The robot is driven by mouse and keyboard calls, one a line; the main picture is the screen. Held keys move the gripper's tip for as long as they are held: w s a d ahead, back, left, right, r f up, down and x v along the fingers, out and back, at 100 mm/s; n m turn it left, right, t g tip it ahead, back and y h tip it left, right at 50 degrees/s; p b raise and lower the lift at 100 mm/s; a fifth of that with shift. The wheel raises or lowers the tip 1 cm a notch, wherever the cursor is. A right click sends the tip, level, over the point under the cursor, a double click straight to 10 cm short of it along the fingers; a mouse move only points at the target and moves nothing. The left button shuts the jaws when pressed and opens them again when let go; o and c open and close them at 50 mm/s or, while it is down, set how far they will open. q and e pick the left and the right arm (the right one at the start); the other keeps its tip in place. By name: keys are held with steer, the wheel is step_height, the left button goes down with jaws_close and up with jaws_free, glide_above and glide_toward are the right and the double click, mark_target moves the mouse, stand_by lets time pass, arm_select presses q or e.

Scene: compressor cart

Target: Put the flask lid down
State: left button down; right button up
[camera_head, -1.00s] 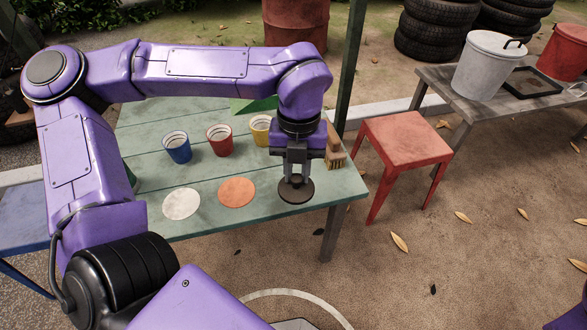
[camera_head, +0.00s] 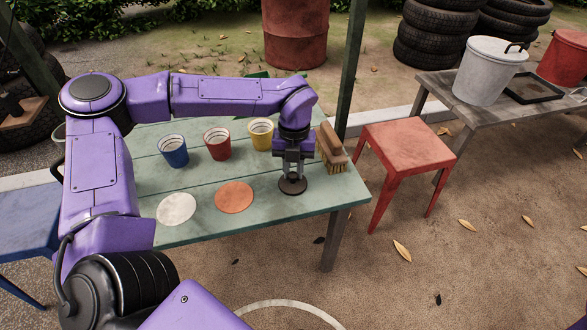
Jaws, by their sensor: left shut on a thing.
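My left gripper (camera_head: 292,174) points down over the right front part of the green table (camera_head: 275,204) and is shut on the flask lid. The flask lid (camera_head: 293,187) is a dark round disc, held flat at or just above the tabletop; I cannot tell whether it touches. The gripper hides the lid's middle. An orange disc (camera_head: 234,197) and a white disc (camera_head: 176,209) lie on the table to the left of the lid. No flask can be made out clearly. My right gripper is not in view.
A blue cup (camera_head: 174,152), a red cup (camera_head: 218,144) and a yellow cup (camera_head: 261,135) stand behind the discs. A brush (camera_head: 331,148) is close to the gripper's right. A red stool (camera_head: 406,145) stands right of the table. Bare tabletop lies right of the lid.

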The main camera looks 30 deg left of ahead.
arm_select(q)
steer(key=shift+f, duration=0.1)
steer(key=c, duration=1.4)
jaws_free()
steer(key=shift+f, duration=0.1)
steer(key=o, duration=0.4)
steer(key=r+p, duration=0.1)
steer(key=r, duration=0.3)
steer(key=r+p, duration=0.1)
steer(key=r, duration=0.3)
steer(key=r+p, duration=0.1)
steer(key=r, duration=0.3)
steer(key=shift+w+a+r, duration=0.2)
steer(key=shift+w, duration=0.2)
